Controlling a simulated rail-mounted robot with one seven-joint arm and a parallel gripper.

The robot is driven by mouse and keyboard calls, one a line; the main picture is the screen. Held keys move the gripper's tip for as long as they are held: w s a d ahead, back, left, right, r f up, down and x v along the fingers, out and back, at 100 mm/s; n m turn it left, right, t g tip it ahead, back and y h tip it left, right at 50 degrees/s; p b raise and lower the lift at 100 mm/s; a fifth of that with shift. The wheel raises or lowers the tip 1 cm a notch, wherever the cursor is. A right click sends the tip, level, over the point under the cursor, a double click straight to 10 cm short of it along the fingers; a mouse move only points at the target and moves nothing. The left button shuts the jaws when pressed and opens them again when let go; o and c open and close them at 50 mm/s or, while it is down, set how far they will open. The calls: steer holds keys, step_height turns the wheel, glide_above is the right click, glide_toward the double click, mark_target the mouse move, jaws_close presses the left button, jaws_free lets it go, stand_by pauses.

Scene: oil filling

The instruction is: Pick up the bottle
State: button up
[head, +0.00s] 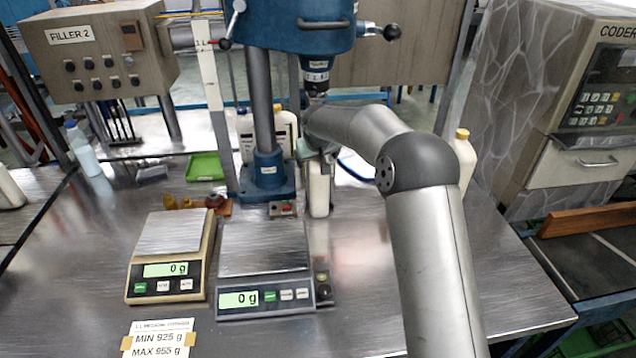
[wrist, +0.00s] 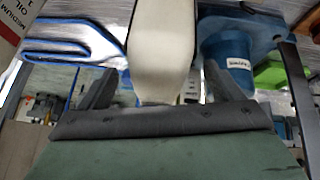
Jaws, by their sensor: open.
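A cream-white bottle (head: 319,192) stands upright on the steel table, just right of the blue press base in the head view. My gripper (head: 317,152) is at its upper part, and the arm covers its top. In the wrist view the bottle (wrist: 161,45) lies between the two dark fingers of my gripper (wrist: 160,70). The fingers are open, with a visible gap on each side of the bottle. The bottle's narrow end near the palm is partly hidden.
The blue press (head: 266,172) stands close left of the bottle. Two scales (head: 262,262) (head: 168,232) reading 0 g are in front of it. Other white bottles (head: 286,122) stand behind. Another yellow-capped bottle (head: 464,160) is right of my arm. The table's right front is clear.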

steer(key=shift+x, duration=1.55)
steer(key=c, duration=1.7)
steer(key=shift+r, duration=0.15)
jaws_close()
